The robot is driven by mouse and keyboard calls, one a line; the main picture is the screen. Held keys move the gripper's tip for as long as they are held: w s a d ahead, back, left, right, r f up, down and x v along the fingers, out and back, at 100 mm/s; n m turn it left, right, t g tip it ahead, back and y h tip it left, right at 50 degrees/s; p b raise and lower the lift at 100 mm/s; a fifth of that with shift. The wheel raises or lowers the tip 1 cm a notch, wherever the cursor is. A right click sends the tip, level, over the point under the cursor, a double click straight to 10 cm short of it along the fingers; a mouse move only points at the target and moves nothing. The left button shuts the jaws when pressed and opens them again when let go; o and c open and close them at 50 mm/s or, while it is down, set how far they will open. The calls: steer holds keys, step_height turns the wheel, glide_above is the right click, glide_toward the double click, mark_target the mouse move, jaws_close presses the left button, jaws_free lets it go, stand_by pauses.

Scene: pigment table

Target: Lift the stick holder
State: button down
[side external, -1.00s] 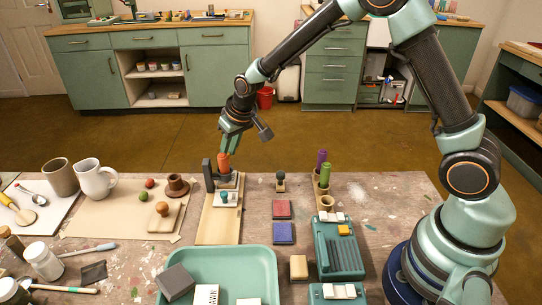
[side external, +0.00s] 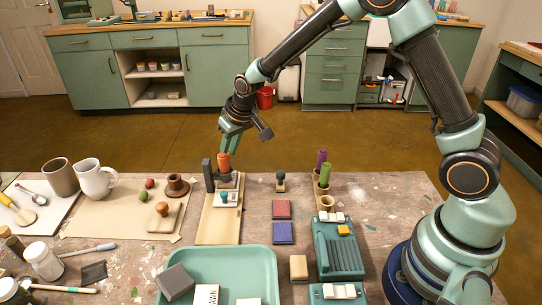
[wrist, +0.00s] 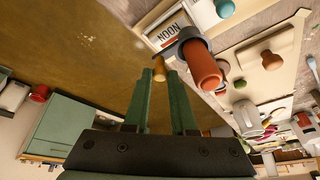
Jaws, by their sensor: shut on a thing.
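An orange-red stick (side external: 223,162) stands upright in a grey holder (side external: 229,181) on the wooden board (side external: 214,233). In the wrist view the stick (wrist: 204,68) rises from the round grey holder (wrist: 182,40) beside a plate marked NOON. My gripper (side external: 229,152) is just behind and above the stick in the side view. In the wrist view its fingertips (wrist: 160,74) are shut on a small ochre piece (wrist: 158,66), left of the orange stick. Most of that piece is hidden by the fingers, so I cannot tell its full shape.
A dark upright block (side external: 208,175) stands left of the grey holder. A teal-knobbed stamp (side external: 225,198) is in front. Purple (side external: 321,160) and green (side external: 325,174) sticks stand in a tan rack at right. A green tray (side external: 262,262) lies at the front.

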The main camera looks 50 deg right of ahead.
steer(key=shift+a, duration=0.2)
steer(key=shift+r, duration=0.65)
steer(key=c, duration=1)
jaws_free()
steer(key=shift+d, duration=0.1)
steer(key=shift+r, duration=0.1)
steer(key=shift+s+r, duration=0.15)
steer(key=shift+r, duration=0.2)
steer(key=v, duration=1.1)
steer(key=shift+s, duration=0.1)
